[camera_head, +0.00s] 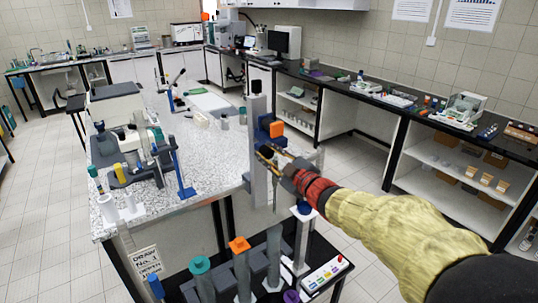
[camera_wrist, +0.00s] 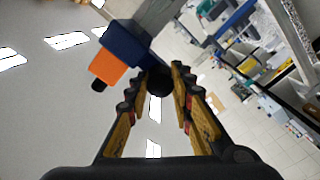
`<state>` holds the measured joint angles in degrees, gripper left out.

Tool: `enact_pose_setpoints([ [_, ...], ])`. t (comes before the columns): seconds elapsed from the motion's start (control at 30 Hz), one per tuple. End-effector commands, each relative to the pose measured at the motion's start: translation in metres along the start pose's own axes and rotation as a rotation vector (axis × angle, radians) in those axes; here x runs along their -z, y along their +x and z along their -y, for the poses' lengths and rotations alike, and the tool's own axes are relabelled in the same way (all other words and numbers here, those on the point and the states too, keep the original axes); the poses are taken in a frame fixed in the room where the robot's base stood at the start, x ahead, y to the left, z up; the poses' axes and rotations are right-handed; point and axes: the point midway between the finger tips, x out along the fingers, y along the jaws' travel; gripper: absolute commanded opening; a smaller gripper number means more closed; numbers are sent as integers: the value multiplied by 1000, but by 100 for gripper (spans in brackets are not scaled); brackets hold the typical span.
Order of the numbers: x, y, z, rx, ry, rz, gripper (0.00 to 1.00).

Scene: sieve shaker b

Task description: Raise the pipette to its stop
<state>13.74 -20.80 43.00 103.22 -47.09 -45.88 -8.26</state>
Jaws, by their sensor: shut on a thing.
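A grey upright column (camera_head: 256,112) stands at the table's near right edge. It carries a blue carriage (camera_head: 265,127) with an orange block (camera_head: 277,129). My gripper (camera_head: 268,155) reaches in from the right, just below the carriage. In the wrist view its fingers (camera_wrist: 159,78) close around a dark round knob beside the blue carriage (camera_wrist: 130,42) and orange block (camera_wrist: 107,66). The fingers hide part of the knob. A thin upright piece, possibly the pipette, hangs below the gripper; I cannot make it out clearly. The stop cannot be told apart.
Below the column, a dark low bench holds grey cylinders with a teal cap (camera_head: 200,265) and an orange cap (camera_head: 239,244), plus a white button panel (camera_head: 326,273). A sign (camera_head: 146,262) hangs at the left. A blue stand (camera_head: 183,175) is on the speckled table (camera_head: 215,165).

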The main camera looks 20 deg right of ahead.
Motion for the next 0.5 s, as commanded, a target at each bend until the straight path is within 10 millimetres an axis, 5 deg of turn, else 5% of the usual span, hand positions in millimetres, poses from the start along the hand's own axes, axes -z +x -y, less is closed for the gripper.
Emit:
enact_pose_setpoints([
  [0.03, 7, 0, -7, -10, -5, -12, 0],
  [0.07, 7, 0, -7, -10, -5, -12, 24],
  [0.37, 5, 0, -5, -7, -4, -8, 41],
  [0.5, 4, 0, -4, -6, -3, -6, 42],
])
